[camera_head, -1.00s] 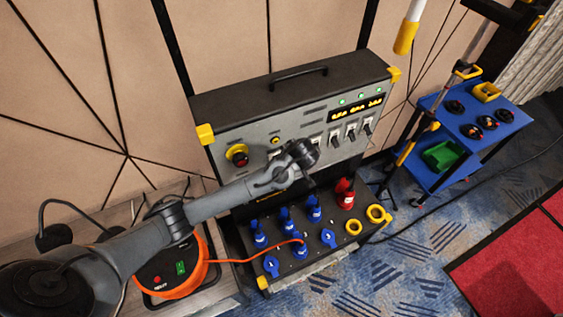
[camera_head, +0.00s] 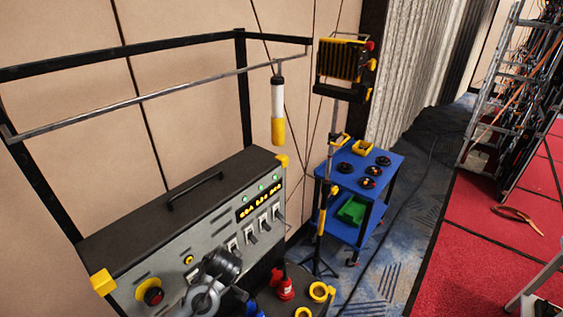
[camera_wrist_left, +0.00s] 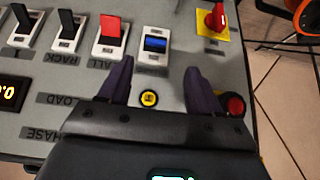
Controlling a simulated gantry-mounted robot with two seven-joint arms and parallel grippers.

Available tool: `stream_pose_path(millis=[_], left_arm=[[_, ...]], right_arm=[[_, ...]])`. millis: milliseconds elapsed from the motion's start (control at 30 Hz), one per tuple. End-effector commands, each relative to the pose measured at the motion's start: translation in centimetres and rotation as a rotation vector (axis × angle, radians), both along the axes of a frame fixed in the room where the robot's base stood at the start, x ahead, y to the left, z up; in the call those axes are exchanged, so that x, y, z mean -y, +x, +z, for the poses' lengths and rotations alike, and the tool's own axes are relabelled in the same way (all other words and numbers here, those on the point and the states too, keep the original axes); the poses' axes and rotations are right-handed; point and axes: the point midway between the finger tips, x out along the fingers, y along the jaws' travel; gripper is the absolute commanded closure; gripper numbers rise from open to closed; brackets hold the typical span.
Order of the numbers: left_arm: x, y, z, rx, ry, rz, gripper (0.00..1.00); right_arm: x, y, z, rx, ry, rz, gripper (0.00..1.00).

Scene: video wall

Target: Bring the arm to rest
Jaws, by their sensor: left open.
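My left arm's wrist (camera_head: 222,265) shows at the bottom of the head view, in front of the grey power panel (camera_head: 205,240); its fingers are hidden there. In the left wrist view my left gripper (camera_wrist_left: 157,70) has its two dark fingers apart, with nothing between them. Beyond them the panel face shows a yellow push button (camera_wrist_left: 149,98), a blue-faced switch (camera_wrist_left: 155,44), a red rocker switch (camera_wrist_left: 110,30) and black rockers (camera_wrist_left: 67,27). A red knob on a yellow plate (camera_wrist_left: 215,18) and a red button (camera_wrist_left: 235,106) are to the right. My right gripper is not in view.
A black rail frame (camera_head: 243,85) rises behind the panel. Red and blue connectors (camera_head: 284,287) stand below it. A work light (camera_head: 342,65) on a stand and a blue cart (camera_head: 335,228) are to the right. Red flooring (camera_head: 480,215) and patterned carpet lie beyond.

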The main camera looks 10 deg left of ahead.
Motion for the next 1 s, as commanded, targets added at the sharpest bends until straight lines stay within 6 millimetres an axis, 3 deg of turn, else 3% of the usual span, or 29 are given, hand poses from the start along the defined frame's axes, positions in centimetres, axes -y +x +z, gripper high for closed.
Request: stream_pose_path(millis=[167,300,467,600,733,867,1000], left_arm=[[1.0,-4.3,-5.2,-0.114,-0.022,-0.003,0.36],[3.5,-11.2,-10.4,-0.241,-0.1,-0.008,0.36],[7.4,-20.1,-13.2,-0.345,-0.24,-0.053,0.36],[9.8,-26.4,-12.6,-0.4,-0.353,-0.183,0.36],[10.8,-30.2,-10.6,-0.407,-0.418,-0.342,0.36],[10.6,-32.0,-7.3,-0.369,-0.428,-0.549,0.36],[9.9,-31.1,-3.6,-0.298,-0.359,-0.778,0.36]], right_arm=[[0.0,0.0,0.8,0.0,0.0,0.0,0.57],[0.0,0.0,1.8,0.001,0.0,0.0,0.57],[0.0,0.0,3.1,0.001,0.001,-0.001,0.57],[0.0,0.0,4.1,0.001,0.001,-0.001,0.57],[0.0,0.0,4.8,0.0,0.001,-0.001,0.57],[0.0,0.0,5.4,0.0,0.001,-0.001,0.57],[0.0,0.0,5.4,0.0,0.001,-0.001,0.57]])
